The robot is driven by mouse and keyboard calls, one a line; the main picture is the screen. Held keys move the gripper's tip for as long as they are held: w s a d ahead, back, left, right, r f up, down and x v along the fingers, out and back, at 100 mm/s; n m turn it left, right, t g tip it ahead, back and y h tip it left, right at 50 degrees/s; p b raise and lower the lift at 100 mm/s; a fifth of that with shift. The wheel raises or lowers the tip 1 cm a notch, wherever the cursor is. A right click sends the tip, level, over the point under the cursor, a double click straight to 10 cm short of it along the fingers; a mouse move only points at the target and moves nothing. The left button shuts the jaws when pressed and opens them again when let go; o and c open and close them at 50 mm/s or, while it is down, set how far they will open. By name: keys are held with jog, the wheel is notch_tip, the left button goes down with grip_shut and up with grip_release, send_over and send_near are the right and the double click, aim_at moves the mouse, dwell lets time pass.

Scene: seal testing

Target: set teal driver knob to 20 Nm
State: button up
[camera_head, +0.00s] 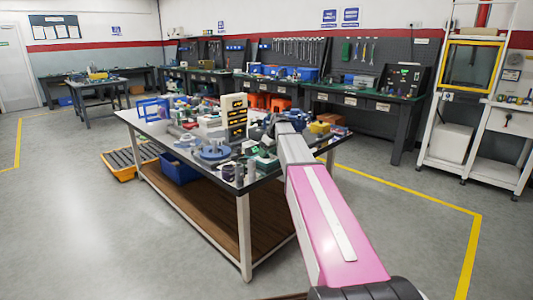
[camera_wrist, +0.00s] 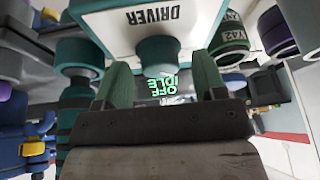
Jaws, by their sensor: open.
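In the wrist view a white panel marked DRIVER (camera_wrist: 150,17), upside down, has a teal edge. A teal knob (camera_wrist: 157,52) sticks out from it. My gripper (camera_wrist: 160,75) is open, with one green finger on each side below the knob. I see no clear contact, and the knob's setting cannot be read. A green lit readout (camera_wrist: 163,85) below the knob shows IDLE and OFF upside down. In the head view my arm reaches over the workbench, and my gripper cannot be made out among the things there.
Dark and green cylinders (camera_wrist: 236,37) and a teal-capped post (camera_wrist: 78,52) stand close on both sides. The crowded workbench (camera_head: 244,225) also bears a cream tower with yellow slots (camera_head: 234,115). A blue bin (camera_head: 180,168) is under it. The floor in front is clear.

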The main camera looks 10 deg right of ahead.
jog(key=shift+a+f, duration=0.1)
jog(key=shift+f, duration=0.1)
jog(key=c, duration=0.9)
